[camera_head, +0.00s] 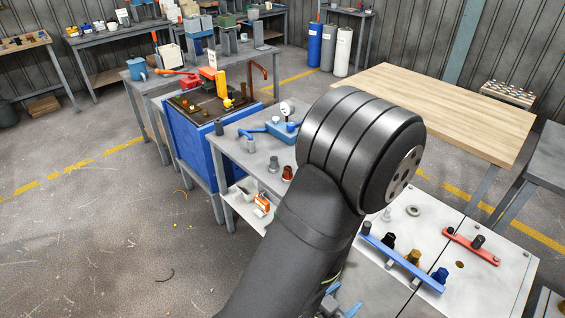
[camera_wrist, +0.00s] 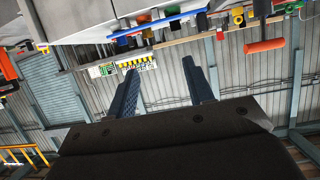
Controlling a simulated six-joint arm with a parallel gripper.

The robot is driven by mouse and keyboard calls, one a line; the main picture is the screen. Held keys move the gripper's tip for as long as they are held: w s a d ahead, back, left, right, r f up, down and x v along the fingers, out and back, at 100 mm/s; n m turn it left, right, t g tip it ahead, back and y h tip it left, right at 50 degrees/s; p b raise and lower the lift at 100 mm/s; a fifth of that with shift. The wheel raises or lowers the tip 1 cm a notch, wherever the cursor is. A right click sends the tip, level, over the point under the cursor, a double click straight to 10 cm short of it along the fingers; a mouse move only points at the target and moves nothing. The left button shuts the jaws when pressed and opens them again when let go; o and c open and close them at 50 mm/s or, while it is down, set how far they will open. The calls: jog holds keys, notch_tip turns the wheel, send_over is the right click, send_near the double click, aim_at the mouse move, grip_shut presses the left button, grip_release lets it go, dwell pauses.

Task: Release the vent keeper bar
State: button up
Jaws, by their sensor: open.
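A long blue bar (camera_head: 399,263) lies on the pale bench top at the lower right of the head view, with dark, brass and blue caps along it. A shorter red bar (camera_head: 470,246) with a dark knob lies to its right. I cannot tell which of the two is the vent keeper bar. My gripper (camera_wrist: 160,68) shows in the wrist view with its two dark blue fingers wide apart and nothing between them. My arm hides part of the bench in the head view. The fingers touch nothing that I can see.
The pale bench top (camera_head: 420,228) also carries a grey ring (camera_head: 413,210). A wooden table (camera_head: 437,105) stands behind it. A grey bench with a gauge (camera_head: 287,108) and a blue-sided bin (camera_head: 190,140) stand to the left. The floor at left is mostly open.

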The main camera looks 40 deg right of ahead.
jog(key=shift+a, duration=0.1)
jog(key=c, duration=0.3)
jog(key=shift+d, duration=0.3)
jog(key=c, duration=0.4)
jog(key=d+n+g, duration=0.1)
jog(key=d, duration=0.2)
jog(key=d+n+g+h, duration=0.1)
jog(key=d, duration=0.2)
jog(key=d+n, duration=0.1)
jog(key=d, duration=0.2)
jog(key=shift+w+f+g+h, duration=0.25)
jog(key=shift+f+g+h, duration=0.15)
grip_shut()
jog(key=w+d+n+g+h, duration=0.1)
jog(key=w+d+n+g, duration=0.25)
jog(key=d, duration=0.45)
jog(key=w+d+f+n+g+y, duration=0.1)
jog(key=w+f+g, duration=0.2)
jog(key=w, duration=0.5)
jog(key=w+d+f+n+g+y, duration=0.1)
jog(key=w+f+n+g+y, duration=0.1)
jog(key=w, duration=0.6)
jog(key=shift+f+g, duration=0.55)
jog(key=shift+w, duration=0.1)
